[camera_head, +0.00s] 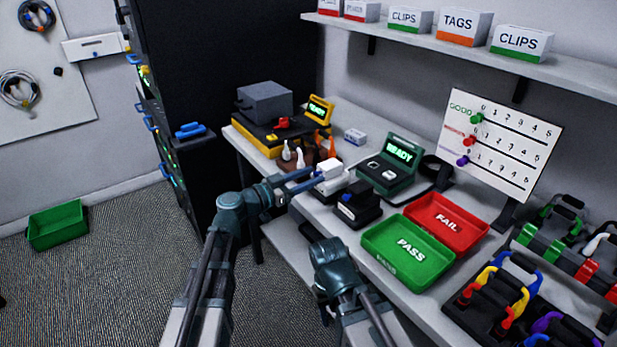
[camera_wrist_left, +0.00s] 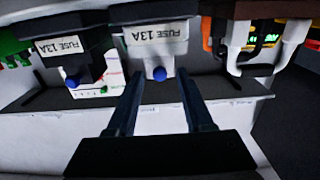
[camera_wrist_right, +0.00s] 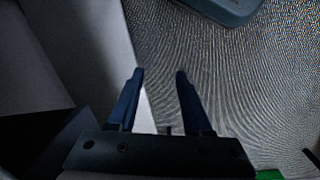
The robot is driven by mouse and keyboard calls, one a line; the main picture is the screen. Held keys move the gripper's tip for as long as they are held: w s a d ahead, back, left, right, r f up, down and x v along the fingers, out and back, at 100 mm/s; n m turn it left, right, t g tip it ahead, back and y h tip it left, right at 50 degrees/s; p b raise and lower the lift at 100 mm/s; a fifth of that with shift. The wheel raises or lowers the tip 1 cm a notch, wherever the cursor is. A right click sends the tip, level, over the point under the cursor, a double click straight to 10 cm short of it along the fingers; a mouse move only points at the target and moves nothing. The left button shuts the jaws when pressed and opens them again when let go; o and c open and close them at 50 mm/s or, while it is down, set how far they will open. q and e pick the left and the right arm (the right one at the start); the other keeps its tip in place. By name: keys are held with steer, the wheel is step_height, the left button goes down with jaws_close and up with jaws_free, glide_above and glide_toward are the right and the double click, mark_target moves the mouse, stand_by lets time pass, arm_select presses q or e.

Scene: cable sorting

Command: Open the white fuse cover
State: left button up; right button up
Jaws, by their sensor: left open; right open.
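The white fuse box with its cover (camera_head: 330,171) stands near the table's front edge, beside the black fuse box (camera_head: 358,204). In the left wrist view the white cover (camera_wrist_left: 160,35) reads "FUSE 13A" upside down and has a blue knob (camera_wrist_left: 159,74). It appears closed. My left gripper (camera_head: 312,180) is open, its fingers pointing at the white box. In the left wrist view the left fingertips (camera_wrist_left: 158,82) lie to either side of the blue knob; I cannot tell whether they touch it. My right gripper (camera_wrist_right: 160,75) is open and empty, low over the floor beside the table.
Green PASS tray (camera_head: 408,252) and red FAIL tray (camera_head: 446,222) lie right of the boxes. A green READY tester (camera_head: 390,165) stands behind. White and orange plugs (camera_head: 322,150) stand on a brown block left of the boxes. Racks of coloured cables (camera_head: 500,295) fill the right end.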

arm_select(q)
jaws_close()
stand_by(1.4)
